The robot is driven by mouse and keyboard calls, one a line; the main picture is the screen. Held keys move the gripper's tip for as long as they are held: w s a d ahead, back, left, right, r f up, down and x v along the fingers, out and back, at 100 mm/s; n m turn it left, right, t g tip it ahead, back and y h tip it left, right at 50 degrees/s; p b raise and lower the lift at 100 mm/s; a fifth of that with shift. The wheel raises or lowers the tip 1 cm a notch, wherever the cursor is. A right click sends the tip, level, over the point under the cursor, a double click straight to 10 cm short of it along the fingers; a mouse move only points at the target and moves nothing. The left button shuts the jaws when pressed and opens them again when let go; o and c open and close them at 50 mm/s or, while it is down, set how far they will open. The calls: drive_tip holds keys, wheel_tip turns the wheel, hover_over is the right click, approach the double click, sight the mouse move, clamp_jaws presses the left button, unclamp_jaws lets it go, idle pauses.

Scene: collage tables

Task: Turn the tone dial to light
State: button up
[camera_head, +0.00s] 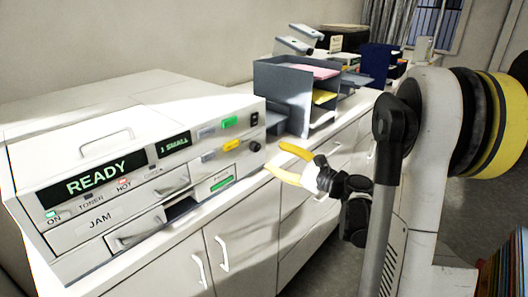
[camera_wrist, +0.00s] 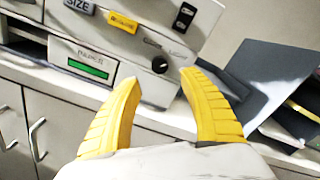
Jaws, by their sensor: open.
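The tone dial, taken to be the small round black knob (camera_head: 255,146), is on the right end of the white copier's (camera_head: 130,170) front panel. In the wrist view the dial (camera_wrist: 160,65) shows between and just beyond my fingertips. My gripper (camera_head: 275,157) has yellow fingers, spread open and empty, in front of the panel's right end. In the wrist view the gripper (camera_wrist: 160,77) points at the dial with a finger on either side. I cannot see contact.
A black switch (camera_wrist: 184,17) and a yellow button (camera_wrist: 122,22) sit above the dial. A green display (camera_wrist: 88,67) is at its left. A grey paper tray (camera_head: 283,88) stands right of the copier. White cabinets (camera_head: 240,240) lie below.

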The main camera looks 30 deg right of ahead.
drive_tip(key=shift+v, duration=1.8)
drive_tip(key=s+a+f+n+g, duration=0.1)
drive_tip(key=s+a+n+g, duration=0.15)
drive_tip(key=a+n, duration=0.4)
drive_tip(key=s+a+f+n+g, duration=0.1)
drive_tip(key=a+n+g, duration=0.25)
drive_tip(key=a, duration=0.55)
drive_tip(key=s+a+f+n+g+h, duration=0.1)
drive_tip(key=s+a+n+g+h, duration=0.1)
drive_tip(key=s+n, duration=0.5)
drive_tip(key=s+a+f+n+g+h, duration=0.1)
drive_tip(key=s+n+h, duration=0.3)
drive_tip(key=s+n, duration=0.4)
drive_tip(key=shift+s+a+f+g, duration=0.25)
drive_tip(key=shift+s+a+g, duration=0.15)
drive_tip(key=shift+s+a, duration=0.45)
drive_tip(key=shift+s+d, duration=0.15)
drive_tip(key=shift+d, duration=0.05)
